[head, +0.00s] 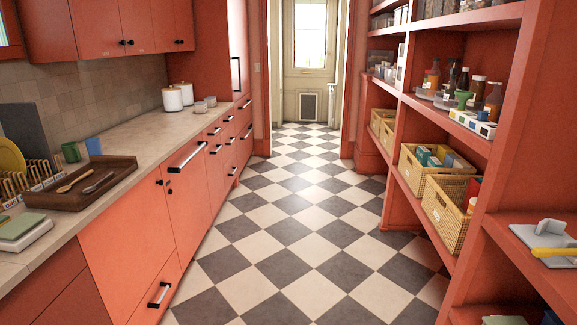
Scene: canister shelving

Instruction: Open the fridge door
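No plainly marked fridge shows. A tall red cabinet (238,35) with a long dark vertical handle (236,75) stands at the far end of the left counter, and its front is shut. I cannot tell whether it is the fridge. A red panel with a wide metal bar handle (188,156) is set under the counter at the left, also shut. Neither of my grippers is in view.
A checkered floor aisle (300,210) runs clear to a far door (309,40). The left counter (150,140) holds a wooden tray (75,200) and white canisters (172,99). Red shelves with baskets (447,212) and bottles (493,100) line the right.

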